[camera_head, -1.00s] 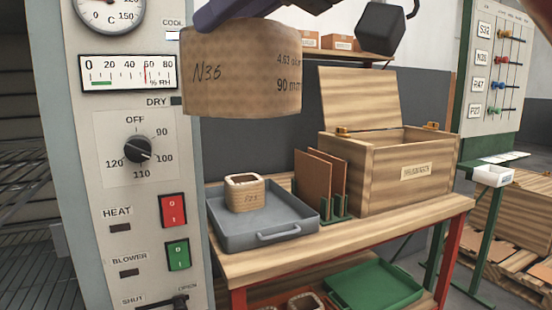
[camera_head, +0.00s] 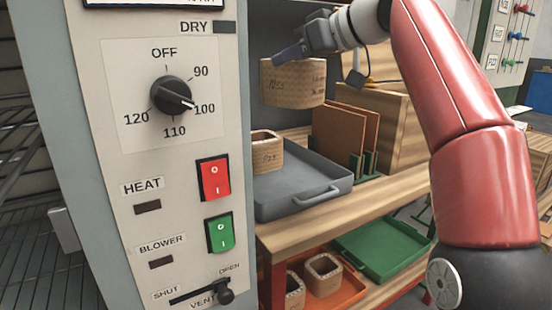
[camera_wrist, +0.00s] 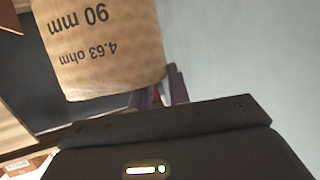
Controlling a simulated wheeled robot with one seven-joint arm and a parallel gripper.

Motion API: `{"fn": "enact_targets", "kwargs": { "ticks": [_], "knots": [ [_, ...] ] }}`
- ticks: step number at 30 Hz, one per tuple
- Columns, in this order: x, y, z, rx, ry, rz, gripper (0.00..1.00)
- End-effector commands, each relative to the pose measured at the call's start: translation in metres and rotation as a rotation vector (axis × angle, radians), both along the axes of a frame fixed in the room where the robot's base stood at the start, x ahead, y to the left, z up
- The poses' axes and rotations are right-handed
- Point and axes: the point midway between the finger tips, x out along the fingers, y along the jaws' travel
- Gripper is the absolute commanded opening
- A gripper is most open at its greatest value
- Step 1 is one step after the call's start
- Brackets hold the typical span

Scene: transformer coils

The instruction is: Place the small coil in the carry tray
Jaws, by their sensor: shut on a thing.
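My gripper (camera_head: 290,57) is shut on a tan wrapped coil (camera_head: 293,86) at its upper left edge and holds it in the air. The coil has handwriting that looks like N35. In the wrist view the held coil (camera_wrist: 100,45) shows the print "90 mm" and "4.63 ohm" upside down, in front of my gripper (camera_wrist: 167,94). The grey carry tray (camera_head: 325,195) lies on the wooden bench below the held coil. A squarish coil (camera_head: 267,154) stands in the tray at its left, partly hidden by the oven panel.
The oven control panel (camera_head: 130,200) stands close at the left. Brown boards in a green rack (camera_head: 345,140) and a wooden box (camera_head: 395,120) stand behind the tray. Below are a green tray (camera_head: 385,250) and an orange tray (camera_head: 345,290) with coils. The tray's right part is empty.

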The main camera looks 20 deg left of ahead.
Motion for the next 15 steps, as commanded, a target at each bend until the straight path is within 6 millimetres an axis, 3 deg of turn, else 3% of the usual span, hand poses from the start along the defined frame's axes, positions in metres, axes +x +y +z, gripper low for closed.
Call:
{"fn": "enact_targets", "kwargs": {
  "ticks": [3,8,15],
  "knots": [
    [0.013,0.006,-0.013,0.004,-0.004,0.005,0.00],
    [0.017,0.007,-0.041,0.003,-0.004,0.004,0.00],
    [0.016,0.006,-0.100,0.003,-0.001,0.004,0.00]
  ]
}}
